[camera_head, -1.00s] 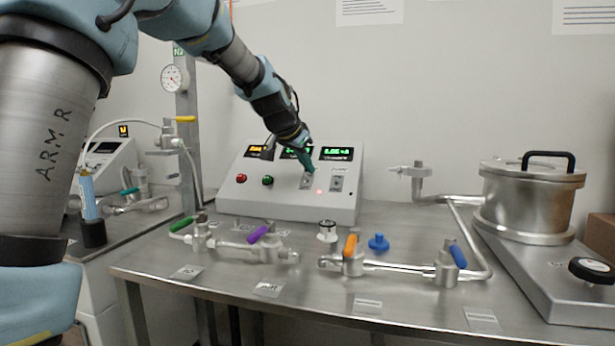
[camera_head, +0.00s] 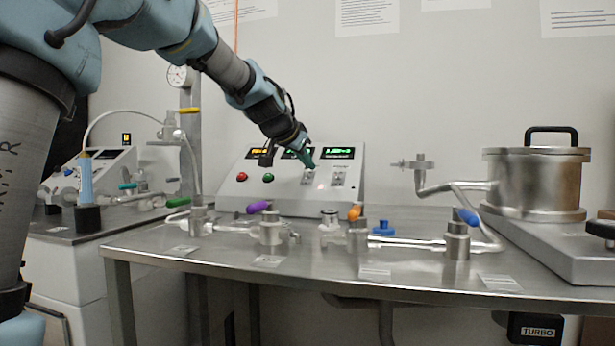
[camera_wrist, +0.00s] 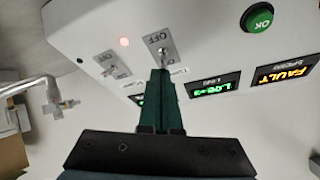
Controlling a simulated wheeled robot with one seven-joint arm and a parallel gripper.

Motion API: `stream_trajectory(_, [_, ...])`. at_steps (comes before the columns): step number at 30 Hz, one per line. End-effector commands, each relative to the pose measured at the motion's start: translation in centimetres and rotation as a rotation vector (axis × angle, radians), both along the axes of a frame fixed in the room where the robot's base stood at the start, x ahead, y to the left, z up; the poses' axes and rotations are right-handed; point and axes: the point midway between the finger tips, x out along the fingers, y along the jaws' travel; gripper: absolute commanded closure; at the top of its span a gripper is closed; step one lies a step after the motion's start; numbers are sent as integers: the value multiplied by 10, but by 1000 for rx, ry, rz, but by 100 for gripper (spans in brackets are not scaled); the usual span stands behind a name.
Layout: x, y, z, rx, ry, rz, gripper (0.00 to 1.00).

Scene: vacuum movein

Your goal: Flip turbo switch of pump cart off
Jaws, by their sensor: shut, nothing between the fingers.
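A grey control box (camera_head: 235,195) stands at the back of the steel table and carries two switch plates. My gripper (camera_head: 311,168) is shut and empty, its dark green fingers pointing down at the left plate (camera_head: 308,179). In the wrist view the fingertips (camera_wrist: 161,73) are right by a small toggle switch (camera_wrist: 161,52) on a plate marked OFF; I cannot tell if they touch it. The fingers hide part of that plate and its name label. The second plate (camera_head: 338,179) also shows in the wrist view (camera_wrist: 112,64).
The box has a red button (camera_head: 242,176), a green button (camera_head: 268,178) and lit displays, one reading FAULT (camera_wrist: 287,69). Pipes with coloured valve handles (camera_head: 258,207) stand in front of it. A steel chamber (camera_head: 537,182) is at right. A black box marked TURBO (camera_head: 536,330) hangs below the table.

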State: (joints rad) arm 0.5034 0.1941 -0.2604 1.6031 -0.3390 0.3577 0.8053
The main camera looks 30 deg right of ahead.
Motion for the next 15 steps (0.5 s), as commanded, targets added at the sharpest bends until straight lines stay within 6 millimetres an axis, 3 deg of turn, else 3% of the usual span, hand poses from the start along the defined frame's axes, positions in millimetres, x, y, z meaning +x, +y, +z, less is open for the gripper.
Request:
stream_trajectory(6, [-1, 2, -10, -43, -46, 1, 100])
stream_trajectory(8, [-1, 1, -1, -40, -42, 0, 100])
stream_trajectory(15, [-2, 2, -2, -39, -42, 0, 100])
